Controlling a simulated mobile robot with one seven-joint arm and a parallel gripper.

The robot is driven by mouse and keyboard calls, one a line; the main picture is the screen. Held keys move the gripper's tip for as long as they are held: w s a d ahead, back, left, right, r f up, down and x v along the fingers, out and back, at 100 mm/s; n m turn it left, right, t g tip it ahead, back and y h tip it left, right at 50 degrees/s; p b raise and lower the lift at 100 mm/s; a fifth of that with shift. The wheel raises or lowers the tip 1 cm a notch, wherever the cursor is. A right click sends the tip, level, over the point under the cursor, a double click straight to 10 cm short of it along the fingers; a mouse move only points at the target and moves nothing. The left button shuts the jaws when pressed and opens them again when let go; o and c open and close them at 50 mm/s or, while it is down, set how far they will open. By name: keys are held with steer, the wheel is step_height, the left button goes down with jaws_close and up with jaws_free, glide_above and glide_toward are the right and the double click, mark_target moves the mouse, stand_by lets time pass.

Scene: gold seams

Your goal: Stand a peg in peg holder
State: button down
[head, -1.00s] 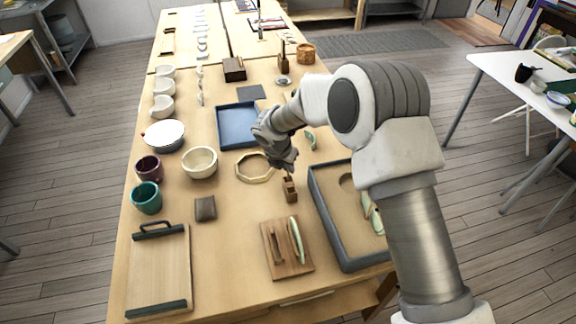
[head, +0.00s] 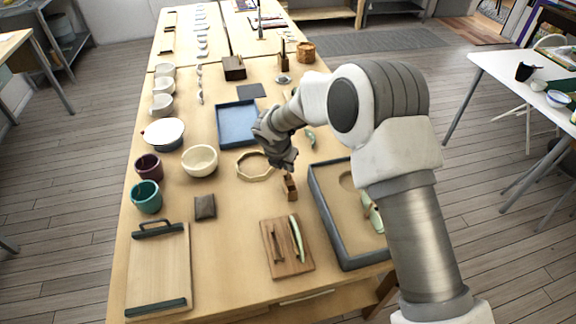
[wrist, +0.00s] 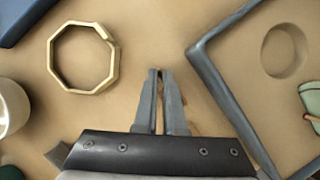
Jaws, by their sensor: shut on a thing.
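My gripper (head: 287,166) points down over the table, between the octagonal ring and the grey-rimmed tray. In the wrist view its fingers (wrist: 158,75) are close together, shut on a thin thing that I take to be the peg, mostly hidden between the tips. A small brown wooden block (head: 291,192), which looks like the peg holder, stands on the table right below the gripper in the head view. The fingertips are at or just above its top. I cannot tell whether the peg is in its hole. The block cannot be made out in the wrist view.
An octagonal ring (head: 240,172) lies to the left and a grey-rimmed tray (head: 317,200) close to the right. A wooden board (head: 293,268) with a green piece lies nearer. A blue tray (head: 237,125), bowls and cups stand to the left. Bare table lies around the block.

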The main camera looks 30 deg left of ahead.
steer(key=shift+f, duration=0.1)
steer(key=shift+c, duration=2.2)
jaws_free()
steer(key=shift+r+p, duration=2.25)
steer(key=shift+r, duration=0.8)
